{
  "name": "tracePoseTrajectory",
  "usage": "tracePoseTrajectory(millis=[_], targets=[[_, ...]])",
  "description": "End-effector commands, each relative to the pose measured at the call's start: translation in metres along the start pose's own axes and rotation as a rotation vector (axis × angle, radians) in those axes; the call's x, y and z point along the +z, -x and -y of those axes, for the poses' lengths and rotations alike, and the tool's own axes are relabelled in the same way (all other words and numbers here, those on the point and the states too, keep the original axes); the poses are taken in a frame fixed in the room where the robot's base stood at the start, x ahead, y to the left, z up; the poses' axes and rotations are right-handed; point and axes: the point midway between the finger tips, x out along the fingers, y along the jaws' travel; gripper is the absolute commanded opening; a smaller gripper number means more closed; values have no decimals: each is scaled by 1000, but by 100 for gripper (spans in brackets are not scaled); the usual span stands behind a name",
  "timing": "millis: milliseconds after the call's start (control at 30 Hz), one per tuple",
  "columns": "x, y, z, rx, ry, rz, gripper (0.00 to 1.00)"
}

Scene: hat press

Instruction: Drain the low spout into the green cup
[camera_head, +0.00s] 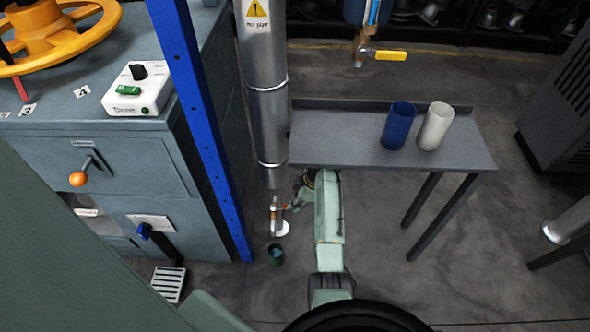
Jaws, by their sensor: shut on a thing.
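The low spout (276,212) hangs at the bottom of a vertical silver pipe (265,110) marked with a hot-pipe warning, with a small orange-and-white valve part and a pale round end near the floor. The dark green cup (276,258) stands upright on the floor, just below and slightly in front of the spout end in the picture. My green arm reaches up from the bottom, and my gripper (289,207) is at the right side of the spout, shut on what looks like its valve handle. The fingertips are too small to see clearly, and no stream of liquid can be made out.
A grey table (345,145) to the right bears a blue cup (398,126) and a white cup (436,126). Above it hangs another spout with a yellow handle (391,55). A blue post (200,120) and grey machine cabinet (110,160) stand at left.

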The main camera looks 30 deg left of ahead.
Motion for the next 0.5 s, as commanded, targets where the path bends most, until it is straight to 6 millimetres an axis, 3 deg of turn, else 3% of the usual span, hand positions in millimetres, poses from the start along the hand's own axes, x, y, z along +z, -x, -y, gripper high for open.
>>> tracePoseTrajectory(millis=[233,267,500], targets=[[-1,0,-1,3,5,0,0],[-1,0,-1,3,5,0,16],[-1,0,-1,3,3,0,32]])
